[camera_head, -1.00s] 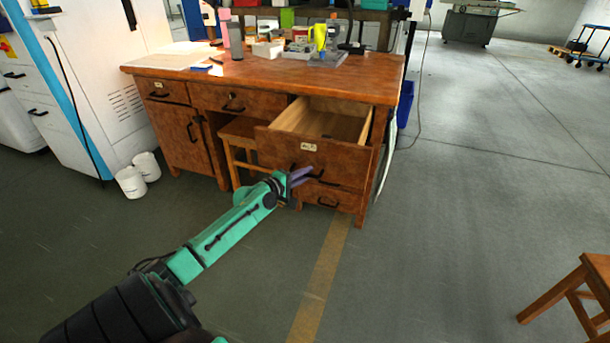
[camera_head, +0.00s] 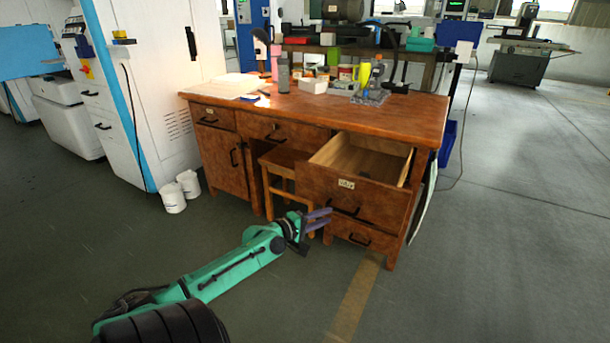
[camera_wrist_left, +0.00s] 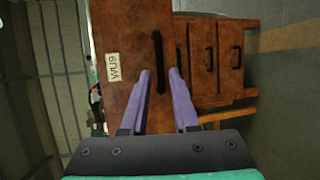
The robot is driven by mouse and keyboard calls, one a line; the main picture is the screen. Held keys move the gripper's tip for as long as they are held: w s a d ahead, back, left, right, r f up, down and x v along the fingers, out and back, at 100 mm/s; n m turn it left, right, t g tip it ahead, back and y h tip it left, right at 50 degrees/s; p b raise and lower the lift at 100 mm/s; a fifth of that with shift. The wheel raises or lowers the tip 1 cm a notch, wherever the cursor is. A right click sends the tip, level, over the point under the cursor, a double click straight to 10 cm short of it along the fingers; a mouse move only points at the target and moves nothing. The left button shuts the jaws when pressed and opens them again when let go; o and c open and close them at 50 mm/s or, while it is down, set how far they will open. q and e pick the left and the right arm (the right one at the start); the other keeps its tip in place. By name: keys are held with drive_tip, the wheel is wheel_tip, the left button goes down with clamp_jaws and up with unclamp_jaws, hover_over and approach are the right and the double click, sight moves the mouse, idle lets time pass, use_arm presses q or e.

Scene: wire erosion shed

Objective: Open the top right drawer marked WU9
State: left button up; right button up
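The top right drawer (camera_head: 360,195) of the brown wooden desk stands pulled out, its pale, empty-looking inside showing. Its front carries a white WU9 label (camera_head: 346,184), which also shows in the left wrist view (camera_wrist_left: 113,67). Its black handle (camera_head: 343,208) is below the label; the left wrist view shows the handle (camera_wrist_left: 158,62) just beyond the fingertips. My left gripper (camera_head: 325,218) has two purple fingers, apart with nothing between them, a little in front of the drawer front. The left wrist view shows the same open fingers (camera_wrist_left: 161,74). My right gripper is not in view.
The desk top (camera_head: 300,107) holds bottles, boxes and papers. A lower drawer (camera_head: 360,236) is shut below the open one. A wooden stool (camera_head: 282,175) stands in the knee space. White buckets (camera_head: 173,197) stand at the left. The floor at the right is clear.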

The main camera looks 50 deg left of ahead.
use_arm(q)
drive_tip(key=b+v, duration=0.1)
drive_tip(key=v, duration=0.6)
drive_tip(key=shift+s+b, duration=0.15)
drive_tip(key=shift+b, duration=0.2)
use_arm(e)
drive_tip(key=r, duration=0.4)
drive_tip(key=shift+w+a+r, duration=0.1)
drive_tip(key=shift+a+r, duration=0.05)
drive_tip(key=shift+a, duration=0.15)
use_arm(q)
drive_tip(key=shift+d, duration=0.1)
